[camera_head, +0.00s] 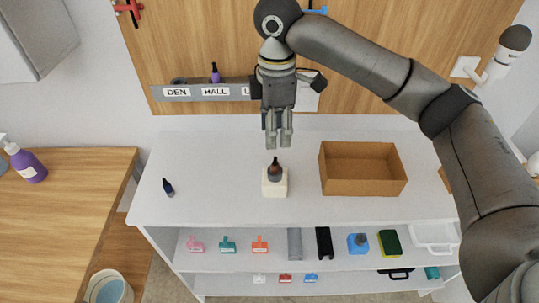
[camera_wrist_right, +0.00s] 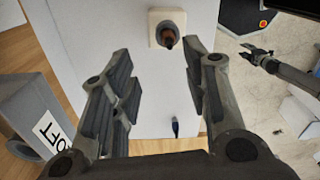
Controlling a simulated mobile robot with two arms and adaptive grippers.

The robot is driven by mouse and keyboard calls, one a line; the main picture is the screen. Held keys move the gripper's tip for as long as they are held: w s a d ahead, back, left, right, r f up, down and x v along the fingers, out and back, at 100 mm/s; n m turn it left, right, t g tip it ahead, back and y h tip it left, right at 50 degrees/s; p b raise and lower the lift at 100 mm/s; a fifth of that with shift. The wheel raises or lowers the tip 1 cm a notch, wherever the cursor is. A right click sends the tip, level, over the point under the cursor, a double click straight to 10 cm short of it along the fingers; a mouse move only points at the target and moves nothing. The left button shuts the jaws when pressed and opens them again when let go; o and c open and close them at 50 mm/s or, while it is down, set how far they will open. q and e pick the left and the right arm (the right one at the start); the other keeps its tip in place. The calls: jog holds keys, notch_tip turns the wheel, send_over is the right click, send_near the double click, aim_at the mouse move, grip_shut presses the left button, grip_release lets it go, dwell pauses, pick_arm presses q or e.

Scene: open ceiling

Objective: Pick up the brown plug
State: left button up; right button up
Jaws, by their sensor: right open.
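The brown plug (camera_head: 275,168) stands upright on a small white block (camera_head: 274,188) on the white counter. In the right wrist view the brown plug (camera_wrist_right: 169,38) shows near the top, on its pale block (camera_wrist_right: 154,21). My right gripper (camera_head: 279,144) points down above and behind the plug, apart from it. It is open and empty; its fingers (camera_wrist_right: 163,92) are spread wide in the wrist view. My left gripper (camera_wrist_right: 253,56) appears small at the right of the wrist view, away from the counter; its jaw state is unclear.
An open brown box (camera_head: 362,190) sits to the right of the block. A labelled rail (camera_head: 200,92) is on the back wall. Shelves (camera_head: 220,262) below hold several small items. The counter between plugs is clear.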

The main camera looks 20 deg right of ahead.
aim_at(275, 164)
jog(key=f, duration=0.1)
jog(key=s+f, duration=0.1)
jog(key=f, duration=0.2)
jog(key=shift+s, duration=0.35)
jog(key=shift+w+f+p, duration=0.15)
jog(key=shift+f+p, duration=0.15)
jog(key=shift+p, duration=0.1)
notch_tip(275, 164, down, 4)
jog(key=shift+a+f+p, duration=0.1)
jog(key=shift+f+p, duration=0.1)
jog(key=shift+p, duration=0.45)
jog(key=shift+f, duration=0.2)
jog(key=shift+w, duration=0.1)
jog(key=shift+c, duration=0.8)
jog(key=c, duration=0.5)
jog(key=shift+c, duration=1.1)
pick_arm(q)
jog(key=shift+g, duration=0.3)
jog(key=s, duration=0.1)
jog(key=s+r, duration=0.1)
jog(key=s, duration=0.1)
jog(key=s+r, duration=0.1)
jog(key=s, duration=0.1)
jog(key=shift+a, duration=0.2)
pick_arm(e)
jog(key=shift+c, duration=0.2)
